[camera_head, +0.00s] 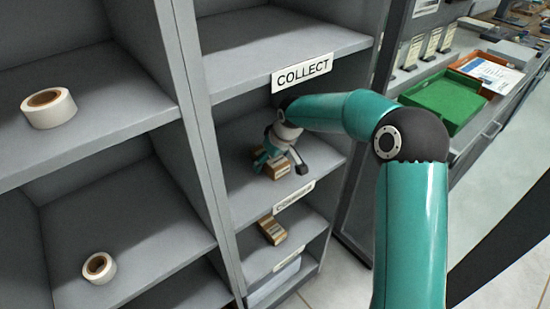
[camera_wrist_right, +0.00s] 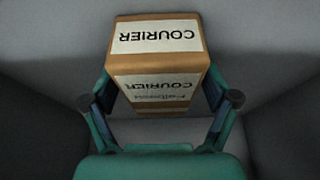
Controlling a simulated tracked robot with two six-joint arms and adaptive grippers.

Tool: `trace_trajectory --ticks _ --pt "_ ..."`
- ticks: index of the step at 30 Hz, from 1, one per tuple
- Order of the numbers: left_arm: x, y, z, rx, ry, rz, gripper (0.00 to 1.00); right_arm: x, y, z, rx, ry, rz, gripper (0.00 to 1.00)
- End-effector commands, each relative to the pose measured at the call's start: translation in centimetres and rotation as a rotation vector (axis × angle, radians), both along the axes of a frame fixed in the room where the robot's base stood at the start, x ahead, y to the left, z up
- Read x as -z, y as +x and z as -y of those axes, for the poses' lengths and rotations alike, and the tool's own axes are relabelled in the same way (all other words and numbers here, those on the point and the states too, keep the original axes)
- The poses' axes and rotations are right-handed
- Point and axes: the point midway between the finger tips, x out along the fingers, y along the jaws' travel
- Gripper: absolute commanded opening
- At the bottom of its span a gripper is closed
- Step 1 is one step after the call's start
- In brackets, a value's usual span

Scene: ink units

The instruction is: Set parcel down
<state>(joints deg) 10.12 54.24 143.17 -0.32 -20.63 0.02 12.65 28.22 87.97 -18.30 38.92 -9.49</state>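A small brown parcel (camera_head: 279,170) with white labels is in the shelf compartment under the COLLECT sign (camera_head: 302,73). In the right wrist view the parcel (camera_wrist_right: 158,62) shows "COURIER" labels, upside down in the picture. My right gripper (camera_head: 268,157) reaches into this compartment. In the wrist view its two fingers (camera_wrist_right: 160,92) lie against the parcel's left and right sides, closed on it. The parcel is at or very close to the shelf board (camera_head: 240,180); I cannot tell whether it bears on it. My left gripper is not in view.
A similar parcel (camera_head: 271,230) lies on the shelf below. Two tape rolls, an upper one (camera_head: 48,107) and a lower one (camera_head: 99,267), sit in the left bay. A grey upright (camera_head: 190,95) divides the bays. A green tray (camera_head: 445,100) stands on the counter at right.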

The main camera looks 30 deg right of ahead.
Motion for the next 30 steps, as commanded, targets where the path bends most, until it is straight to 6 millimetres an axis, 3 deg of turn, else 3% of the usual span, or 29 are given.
trace_trajectory --ticks 11,20,30 --pt "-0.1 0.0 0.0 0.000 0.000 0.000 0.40 -0.6 -0.2 0.1 0.001 0.000 0.002 0.87" --pt "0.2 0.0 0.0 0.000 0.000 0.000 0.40 -5.2 -2.0 0.3 0.003 -0.001 0.007 0.87" --pt "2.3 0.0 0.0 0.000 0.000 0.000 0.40 -4.6 -10.3 1.0 0.004 -0.001 0.001 0.87"
